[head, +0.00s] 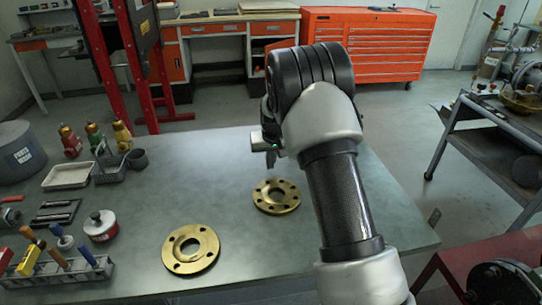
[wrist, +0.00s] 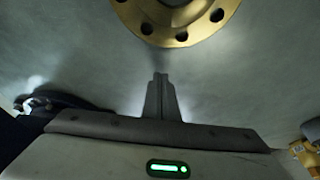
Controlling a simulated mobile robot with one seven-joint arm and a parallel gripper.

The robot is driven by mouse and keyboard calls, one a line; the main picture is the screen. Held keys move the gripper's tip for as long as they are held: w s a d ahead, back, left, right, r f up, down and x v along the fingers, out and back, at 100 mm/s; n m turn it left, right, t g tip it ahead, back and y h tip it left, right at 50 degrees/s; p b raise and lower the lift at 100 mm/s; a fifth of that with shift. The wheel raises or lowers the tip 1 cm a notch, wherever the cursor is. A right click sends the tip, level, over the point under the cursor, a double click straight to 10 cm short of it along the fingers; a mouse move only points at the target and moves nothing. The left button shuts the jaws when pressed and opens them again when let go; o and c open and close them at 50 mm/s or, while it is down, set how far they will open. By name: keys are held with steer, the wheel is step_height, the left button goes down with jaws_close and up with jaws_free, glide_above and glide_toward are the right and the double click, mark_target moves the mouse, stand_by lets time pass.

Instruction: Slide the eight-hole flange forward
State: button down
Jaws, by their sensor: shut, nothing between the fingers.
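The brass eight-hole flange (head: 277,207) lies flat on the grey-green workbench, right of the bench's middle. Part of it shows at the top edge of the wrist view (wrist: 164,30), with several bolt holes visible. My gripper (head: 271,164) hangs above the bench near the flange's far side, pointing down. In the wrist view its fingers (wrist: 160,80) are together with nothing between them, and a gap shows between them and the flange. I cannot tell the exact height of the fingertips above the bench.
A second brass flange with fewer holes (head: 191,260) lies nearer and to the left. A lidded tin (head: 101,228), a tool rack (head: 60,272), a tray (head: 68,176) and small bottles crowd the bench's left side. The bench (head: 200,195) is clear around the eight-hole flange.

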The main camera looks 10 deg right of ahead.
steer(key=shift+s+f, duration=0.2)
steer(key=shift+s, duration=1.75)
